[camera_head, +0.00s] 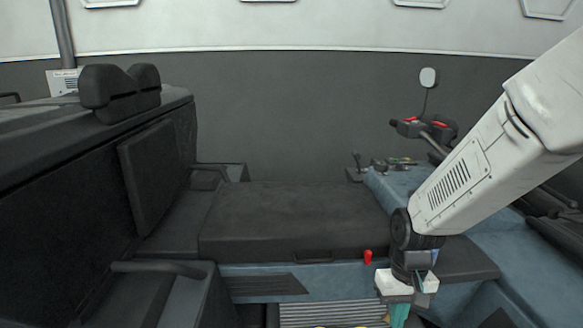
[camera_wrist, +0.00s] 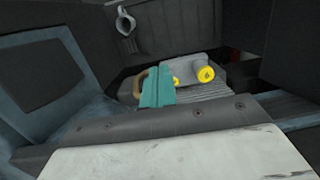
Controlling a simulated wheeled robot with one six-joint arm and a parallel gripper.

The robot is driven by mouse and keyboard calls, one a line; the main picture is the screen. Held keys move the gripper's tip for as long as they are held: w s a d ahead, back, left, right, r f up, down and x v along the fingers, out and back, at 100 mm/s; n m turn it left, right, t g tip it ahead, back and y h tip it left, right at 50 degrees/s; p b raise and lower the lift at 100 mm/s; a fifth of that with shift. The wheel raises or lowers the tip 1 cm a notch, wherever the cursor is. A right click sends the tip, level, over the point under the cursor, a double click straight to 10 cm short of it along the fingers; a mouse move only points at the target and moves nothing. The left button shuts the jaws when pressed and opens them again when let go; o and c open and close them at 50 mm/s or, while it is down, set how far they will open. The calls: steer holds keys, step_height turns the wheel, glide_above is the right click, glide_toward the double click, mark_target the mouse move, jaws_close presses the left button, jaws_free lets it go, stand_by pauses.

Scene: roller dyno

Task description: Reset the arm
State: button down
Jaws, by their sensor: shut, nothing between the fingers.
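My white arm (camera_head: 480,170) reaches in from the right edge in the head view and slopes down to the lower middle right. My gripper (camera_head: 400,315) hangs at its end near the bottom edge, with teal fingers partly cut off by the frame. In the wrist view, my gripper's teal fingers (camera_wrist: 157,88) are together, with nothing seen held between them. They are over the ribbed grey floor area, in front of a tan curved part that is partly hidden.
A dark padded bench (camera_head: 295,220) lies left of my arm. A red knob (camera_head: 367,257) stands close left of my gripper. Black handlebar controls (camera_head: 425,128) stand behind the arm. Ribbed grey plate (camera_head: 330,314) lies below. A yellow-ended round part (camera_wrist: 206,74) is beside the fingers.

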steer(key=s+d+r+t, duration=0.1)
steer(key=s+d+r, duration=0.1)
steer(key=s+r, duration=0.6)
steer(key=s+d+r+t, duration=0.1)
steer(key=s+d+r, duration=0.1)
steer(key=s+r, duration=0.7)
steer(key=shift+s+r+m, duration=0.3)
steer(key=shift+s, duration=0.2)
